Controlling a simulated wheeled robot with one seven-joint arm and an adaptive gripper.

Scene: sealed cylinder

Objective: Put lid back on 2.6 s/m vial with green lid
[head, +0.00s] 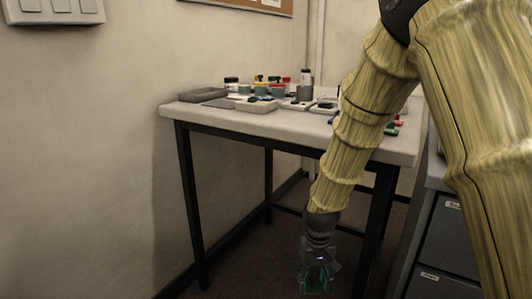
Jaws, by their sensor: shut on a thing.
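My gripper (314,280) hangs at the bottom of the head view, pointing down, in front of the table and lower in the picture than its top. It is shut on a small dark green thing (319,284), which looks like the green lid; the fingers partly cover it and its shape is unclear. Several small vials and containers stand on the table, too small to read any label. I cannot tell which is the 2.6 s/m vial. My arm covers part of the right side of the tabletop.
The pale table (180,110) on dark legs carries a grey tray (203,94), a grey cylinder with a dark top (305,90) and several small coloured items. A dark drawer cabinet (448,235) stands at the right. The floor left of the table looks clear.

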